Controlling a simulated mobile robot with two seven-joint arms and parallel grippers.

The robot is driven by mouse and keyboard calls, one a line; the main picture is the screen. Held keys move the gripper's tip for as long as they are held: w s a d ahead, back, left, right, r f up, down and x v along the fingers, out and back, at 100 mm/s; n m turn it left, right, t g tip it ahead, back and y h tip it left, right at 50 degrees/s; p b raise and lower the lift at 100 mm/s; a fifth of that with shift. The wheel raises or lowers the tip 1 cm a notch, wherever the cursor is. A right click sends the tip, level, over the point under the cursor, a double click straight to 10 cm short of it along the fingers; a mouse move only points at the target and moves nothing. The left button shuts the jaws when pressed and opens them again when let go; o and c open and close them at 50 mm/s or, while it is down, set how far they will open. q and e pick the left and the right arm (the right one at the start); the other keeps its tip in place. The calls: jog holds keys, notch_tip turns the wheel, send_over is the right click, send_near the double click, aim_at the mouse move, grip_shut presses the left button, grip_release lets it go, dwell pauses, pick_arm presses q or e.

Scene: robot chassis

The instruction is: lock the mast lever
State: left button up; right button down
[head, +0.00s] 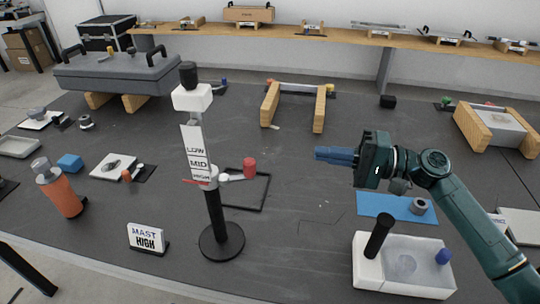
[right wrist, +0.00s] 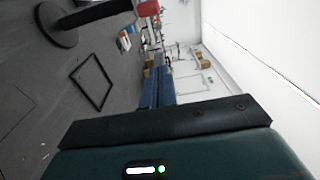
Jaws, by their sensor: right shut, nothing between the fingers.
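The mast (head: 213,200) stands upright on a round black base (head: 222,241), with a white block and black cap on top and a plate marked LOW, MID and HIGH. A lever with a red knob (head: 250,168) sticks out to the right at the height of the plate's lower end. In the right wrist view the red knob (right wrist: 148,8) shows at the top edge, and part of the mast (right wrist: 92,14) lies sideways. My right gripper (head: 320,154) is shut and empty, to the right of the red knob and apart from it; its blue fingers point left. My left gripper is not in view.
A sign reading MAST HIGH (head: 148,239) stands left of the base. A black square frame (head: 262,194) lies behind the mast. A white box with a black handle (head: 402,276) is below my right arm. Floor between knob and gripper is clear.

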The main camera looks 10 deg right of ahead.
aim_at(249, 168)
pick_arm(q)
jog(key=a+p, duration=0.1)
jog(key=p, duration=0.1)
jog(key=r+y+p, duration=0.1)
jog(key=p, duration=0.1)
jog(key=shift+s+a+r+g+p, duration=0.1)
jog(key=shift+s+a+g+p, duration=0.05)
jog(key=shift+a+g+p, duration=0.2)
pick_arm(e)
jog(key=a, duration=1.1)
jog(key=shift+a, duration=0.35)
jog(key=shift+t, duration=0.3)
